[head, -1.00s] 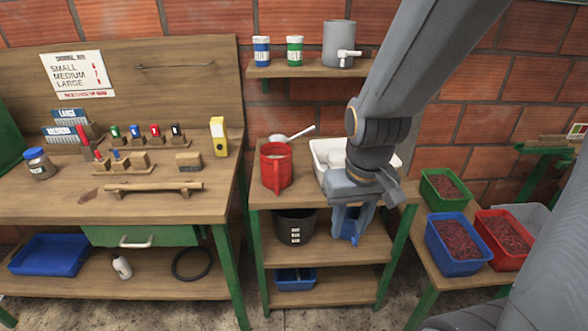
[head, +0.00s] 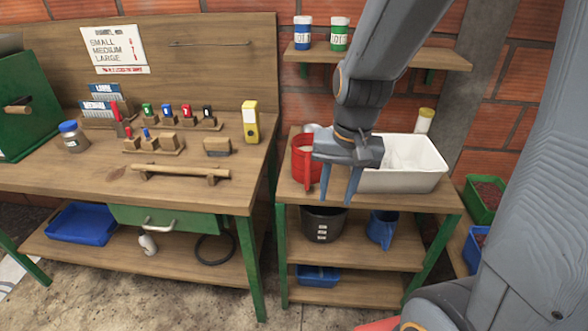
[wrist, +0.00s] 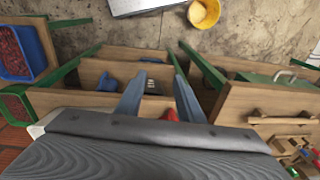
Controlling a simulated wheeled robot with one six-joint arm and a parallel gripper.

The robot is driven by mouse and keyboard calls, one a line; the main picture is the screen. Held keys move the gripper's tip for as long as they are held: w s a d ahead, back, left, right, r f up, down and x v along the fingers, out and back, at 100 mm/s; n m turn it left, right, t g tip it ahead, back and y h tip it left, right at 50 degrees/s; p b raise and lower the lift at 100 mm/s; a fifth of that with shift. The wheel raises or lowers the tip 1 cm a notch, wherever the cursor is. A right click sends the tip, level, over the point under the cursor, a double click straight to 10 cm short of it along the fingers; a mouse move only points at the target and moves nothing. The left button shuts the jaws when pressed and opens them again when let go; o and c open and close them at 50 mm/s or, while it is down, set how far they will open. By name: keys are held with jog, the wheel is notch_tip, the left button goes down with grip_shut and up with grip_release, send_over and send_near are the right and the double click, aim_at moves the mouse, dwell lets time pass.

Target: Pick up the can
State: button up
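Several things could be the can. A yellow can-like container (head: 250,122) with a white label stands upright at the right end of the workbench. A blue-labelled tin (head: 302,33) and a green-labelled tin (head: 339,34) stand on the wall shelf. My gripper (head: 339,197) is open and empty, with its fingers pointing down, in front of the red jug (head: 304,160) and the white tub. In the wrist view the two fingers (wrist: 158,98) are spread apart with nothing between them. The yellow container is left of my gripper, apart from it.
The small shelf unit holds the red jug, a white tub (head: 402,180), a black bucket (head: 322,222) and a blue jug (head: 381,229). The workbench (head: 75,180) carries stamps, a jar (head: 73,136) and a wooden rail (head: 180,172). A yellow bucket (wrist: 203,13) shows in the wrist view on the floor.

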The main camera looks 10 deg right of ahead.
jog(key=w+d+f+m+y+b, duration=0.1)
jog(key=w+d+m+y+b, duration=0.2)
jog(key=w+m, duration=0.75)
jog(key=m+y+b, duration=0.1)
jog(key=m+b, duration=0.2)
jog(key=m, duration=0.4)
send_near(308, 164)
notch_tip(308, 164, down, 4)
jog(key=d, duration=0.1)
jog(key=p+x, duration=0.1)
jog(key=x, duration=0.9)
jog(key=shift+a+f, duration=0.15)
jog(key=shift+f, duration=0.1)
grip_shut()
jog(key=shift+w+r, duration=0.1)
jog(key=shift+w, duration=0.05)
